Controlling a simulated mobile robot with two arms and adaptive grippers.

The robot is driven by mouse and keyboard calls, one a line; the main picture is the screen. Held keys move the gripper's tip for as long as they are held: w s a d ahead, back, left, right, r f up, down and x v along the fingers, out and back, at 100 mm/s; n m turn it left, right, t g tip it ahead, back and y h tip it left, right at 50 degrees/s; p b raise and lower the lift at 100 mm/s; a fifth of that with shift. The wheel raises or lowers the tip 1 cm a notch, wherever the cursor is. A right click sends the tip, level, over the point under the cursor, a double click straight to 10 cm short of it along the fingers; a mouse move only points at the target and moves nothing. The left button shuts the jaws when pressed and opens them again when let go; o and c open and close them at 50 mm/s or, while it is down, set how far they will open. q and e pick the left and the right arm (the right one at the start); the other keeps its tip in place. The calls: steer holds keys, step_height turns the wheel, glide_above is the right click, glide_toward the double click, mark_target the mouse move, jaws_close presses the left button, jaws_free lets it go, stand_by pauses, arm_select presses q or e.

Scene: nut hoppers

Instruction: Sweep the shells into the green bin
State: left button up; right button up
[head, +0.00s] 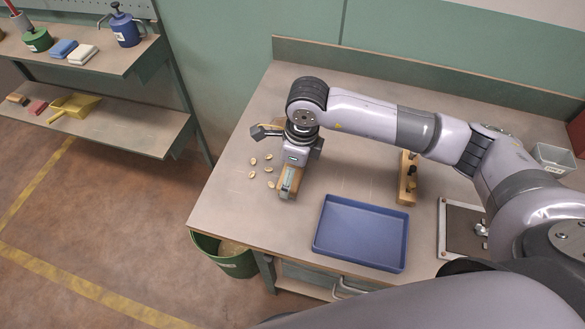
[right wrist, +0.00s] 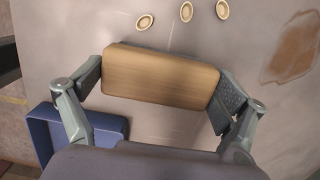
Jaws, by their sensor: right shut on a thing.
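Several small pale shells (head: 253,161) lie loose on the workbench, left of my right gripper (head: 291,172). Three shells (right wrist: 186,12) also show at the top of the right wrist view. The right gripper is shut on a wooden block-like tool (right wrist: 160,77), apparently a brush, with one finger at each end. In the head view the tool is partly hidden under the gripper, low over or on the bench top; contact is unclear. The green bin (head: 238,264) stands below the bench's front left edge, its mouth partly under the edge. My left gripper is not in view.
A blue tray (head: 361,232) lies on the workbench (head: 232,207) right of the shells. A wooden rack (head: 407,178) stands behind it, and a metal-framed plate (head: 460,228) lies to the right. The bench's front left corner is clear. Shelves (head: 110,125) stand at the left.

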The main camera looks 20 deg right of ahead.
steer(key=shift+w+a, duration=0.1)
steer(key=shift+w+a+b, duration=0.45)
steer(key=shift+a+b, duration=0.05)
steer(key=shift+a, duration=0.15)
steer(key=shift+w+a+b, duration=0.4)
steer(key=shift+a+b, duration=0.05)
steer(key=shift+a, duration=0.2)
steer(key=shift+a, duration=0.1)
steer(key=shift+w+a+f+b, duration=0.1)
steer(key=shift+w+a+b, duration=0.95)
steer(key=shift+a, duration=0.4)
steer(key=shift+w+a+r+b, duration=0.1)
steer(key=shift+w+a+b, duration=0.95)
steer(key=shift+a, duration=0.4)
steer(key=shift+w+a+f+b, duration=0.1)
steer(key=shift+w+a+b, duration=0.8)
steer(key=shift+a+b, duration=0.45)
steer(key=shift+w+a+b, duration=0.35)
steer(key=shift+w+a, duration=0.1)
steer(key=shift+a, duration=0.25)
steer(key=shift+w+a+b, duration=0.3)
steer(key=shift+w+a, duration=0.15)
steer(key=shift+a, duration=0.25)
steer(key=shift+w+a+b, duration=0.35)
steer(key=shift+w+a, duration=0.1)
steer(key=shift+a, duration=0.25)
step_height(320, 180, up, 7)
steer(key=p, duration=0.3)
